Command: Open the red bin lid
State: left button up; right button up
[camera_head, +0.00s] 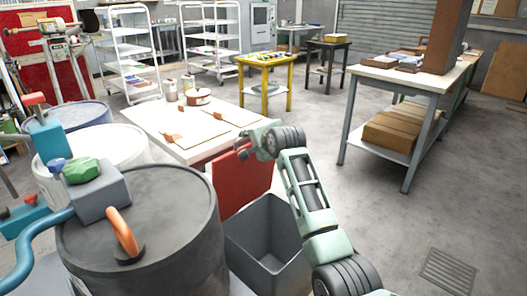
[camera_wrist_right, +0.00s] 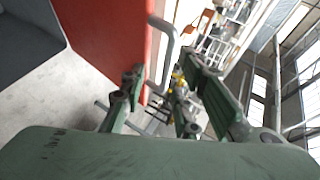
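The red lid (camera_head: 238,184) stands raised, roughly upright, at the back of the dark grey bin (camera_head: 268,243). The bin's mouth is uncovered and its inside looks empty. My right gripper (camera_head: 246,149) is at the lid's top edge. In the right wrist view the red lid (camera_wrist_right: 112,38) fills the upper left, with a grey bent handle (camera_wrist_right: 171,50) at its edge. The fingers of the right gripper (camera_wrist_right: 165,100) are apart, with a gap between them. The handle lies just beyond the fingertips; contact is unclear. My left gripper is out of view.
A large grey drum (camera_head: 150,215) with an orange handle stands left of the bin. A white-topped table (camera_head: 160,120) is behind the lid. A workbench (camera_head: 440,75) stands at the right. The floor (camera_head: 400,215) right of my arm is clear, apart from a grate.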

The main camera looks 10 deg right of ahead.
jog(key=s+d, duration=0.1)
jog(key=s, duration=0.6)
jog(key=shift+s+d, duration=0.2)
jog(key=shift+d, duration=0.15)
